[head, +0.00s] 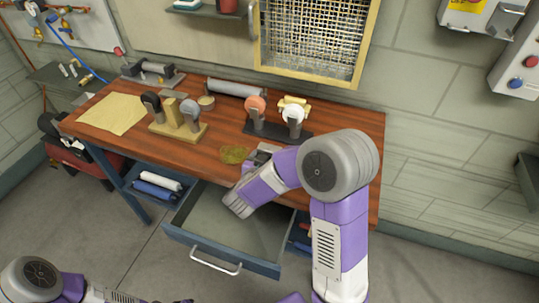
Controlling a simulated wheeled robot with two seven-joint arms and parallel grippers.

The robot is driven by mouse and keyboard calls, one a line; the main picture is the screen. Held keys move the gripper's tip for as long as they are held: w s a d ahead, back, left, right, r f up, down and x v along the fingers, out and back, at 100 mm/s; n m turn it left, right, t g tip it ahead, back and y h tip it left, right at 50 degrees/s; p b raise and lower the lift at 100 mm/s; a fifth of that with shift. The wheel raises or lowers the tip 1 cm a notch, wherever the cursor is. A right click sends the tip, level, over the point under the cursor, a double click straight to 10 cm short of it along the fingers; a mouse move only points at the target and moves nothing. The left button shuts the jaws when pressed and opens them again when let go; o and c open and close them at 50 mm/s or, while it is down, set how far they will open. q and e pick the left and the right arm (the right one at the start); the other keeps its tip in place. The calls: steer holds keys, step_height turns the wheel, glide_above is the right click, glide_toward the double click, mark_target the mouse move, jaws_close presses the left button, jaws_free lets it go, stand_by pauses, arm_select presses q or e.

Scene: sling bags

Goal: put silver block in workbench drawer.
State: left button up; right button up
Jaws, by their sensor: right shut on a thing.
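The workbench drawer (222,264) is pulled out below the front of the wooden bench, and its inside looks bare. My right forearm reaches left across the bench front. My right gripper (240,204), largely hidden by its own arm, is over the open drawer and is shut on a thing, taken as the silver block. The block itself cannot be made out clearly. A small grey piece (263,150) shows at the bench front behind my forearm; I cannot tell what it is. My left arm is at the bottom left, its fingers not clear.
The bench top (220,125) carries a wooden stand (178,133), a dark stand (277,131) with round-headed tools, a grey roll (237,88), a tan sheet (112,113) and an olive patch (234,155). A lower shelf (150,185) holds rolls left of the drawer.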

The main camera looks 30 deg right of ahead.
steer(key=shift+f, duration=0.1)
steer(key=o, duration=1.4)
steer(key=shift+f+b, duration=0.1)
steer(key=shift+b, duration=0.25)
steer(key=shift+s+a, duration=0.15)
steer(key=shift+a, duration=0.1)
steer(key=p+v, duration=0.1)
steer(key=v, duration=0.2)
steer(key=p+v, duration=0.1)
steer(key=v, duration=0.2)
steer(key=shift+d+r, duration=0.1)
steer(key=shift+r, duration=0.1)
steer(key=shift+s+a+r+p, duration=0.1)
steer(key=shift+s+a+p, duration=0.25)
steer(key=shift+a, duration=0.1)
